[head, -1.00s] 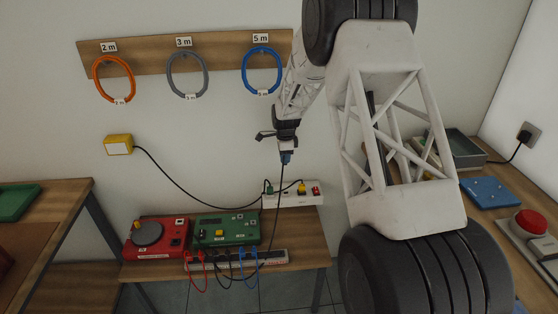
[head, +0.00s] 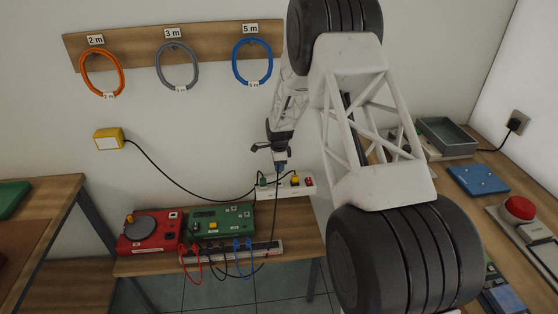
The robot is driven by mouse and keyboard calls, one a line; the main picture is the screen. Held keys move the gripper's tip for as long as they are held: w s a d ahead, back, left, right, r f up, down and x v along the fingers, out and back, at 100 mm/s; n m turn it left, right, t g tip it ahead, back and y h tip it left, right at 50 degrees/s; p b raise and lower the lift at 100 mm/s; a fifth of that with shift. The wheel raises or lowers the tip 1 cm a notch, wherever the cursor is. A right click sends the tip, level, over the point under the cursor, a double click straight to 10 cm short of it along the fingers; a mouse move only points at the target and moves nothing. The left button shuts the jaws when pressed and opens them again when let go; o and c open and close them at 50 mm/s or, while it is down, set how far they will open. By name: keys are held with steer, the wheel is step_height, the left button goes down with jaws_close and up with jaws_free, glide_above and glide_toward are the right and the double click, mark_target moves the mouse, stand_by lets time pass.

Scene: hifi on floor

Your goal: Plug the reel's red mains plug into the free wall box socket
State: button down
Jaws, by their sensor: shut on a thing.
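My gripper (head: 280,158) points down in front of the wall, just above the white wall box (head: 287,191). It is shut on a small dark-blue plug (head: 280,168), from which a dark cable hangs down towards the grey strip on the low bench. No red colour shows on the held plug. The wall box carries a green plug (head: 262,181), a yellow part (head: 295,181) and a red part (head: 308,181); the gripped plug partly covers it. I cannot tell which socket is free. No clear cable reel shows; a red unit (head: 150,232) has a grey disc on top.
A green unit (head: 221,218) and a grey socket strip (head: 240,252) with red, black and blue leads stand on the low bench. A yellow box (head: 109,139) on the wall has a black cable to the wall box. Cable loops hang above. My arm hides the right middle.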

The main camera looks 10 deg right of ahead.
steer(key=shift+f, duration=2.6)
steer(key=shift+f, duration=1)
stand_by(2.6)
steer(key=c, duration=0.9)
jaws_free()
steer(key=shift+r, duration=3.9)
